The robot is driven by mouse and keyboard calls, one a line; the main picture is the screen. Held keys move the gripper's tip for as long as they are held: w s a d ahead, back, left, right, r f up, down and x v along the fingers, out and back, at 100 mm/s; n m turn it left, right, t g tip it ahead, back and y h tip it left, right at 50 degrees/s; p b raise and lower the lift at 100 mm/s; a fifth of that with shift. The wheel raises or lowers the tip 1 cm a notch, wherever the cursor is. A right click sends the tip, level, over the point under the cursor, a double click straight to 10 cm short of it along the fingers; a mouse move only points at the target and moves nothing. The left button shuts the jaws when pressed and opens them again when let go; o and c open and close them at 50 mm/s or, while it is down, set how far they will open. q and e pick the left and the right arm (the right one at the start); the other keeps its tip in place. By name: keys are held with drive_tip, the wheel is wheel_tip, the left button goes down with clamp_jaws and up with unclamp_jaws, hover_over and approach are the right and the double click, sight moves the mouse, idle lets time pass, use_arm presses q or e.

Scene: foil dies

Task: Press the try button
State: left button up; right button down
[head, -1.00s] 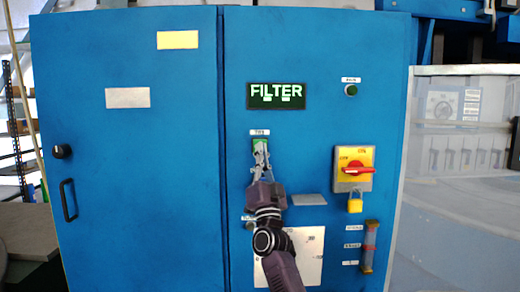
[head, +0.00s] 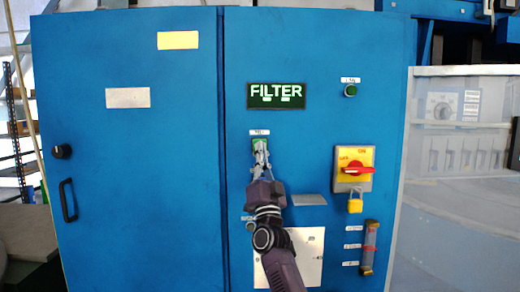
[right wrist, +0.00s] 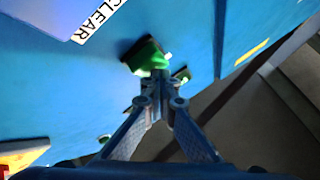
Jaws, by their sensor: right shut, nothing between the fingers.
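The try button (head: 260,141) is a green square on the blue cabinet's right door, below a small white label (head: 259,132) too blurred to read surely. My right gripper (head: 262,152) is shut and empty, its fingertips over the lower part of the button. In the right wrist view the green button (right wrist: 145,54) is directly in front of the closed fingertips (right wrist: 160,76). The tips overlap its edge; I cannot tell whether they touch it or how far it is pressed. My left gripper is not in view.
A display (head: 276,95) reads FILTER above the button. A green lamp or button (head: 351,91), a red-and-yellow switch (head: 354,169) and a yellow padlock (head: 355,203) are to the right. A CLEAR label (right wrist: 100,18) shows in the right wrist view.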

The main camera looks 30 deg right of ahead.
idle(0.5)
drive_tip(key=shift+s+a+p, duration=0.45)
drive_tip(key=shift+s+p, duration=0.25)
drive_tip(key=shift+s, duration=0.05)
drive_tip(key=s+a+p, duration=0.1)
drive_tip(key=s+p, duration=0.1)
drive_tip(key=s+a+p, duration=0.1)
drive_tip(key=s, duration=0.1)
drive_tip(key=shift+s+a, duration=0.1)
drive_tip(key=shift+a, duration=0.2)
idle(0.6)
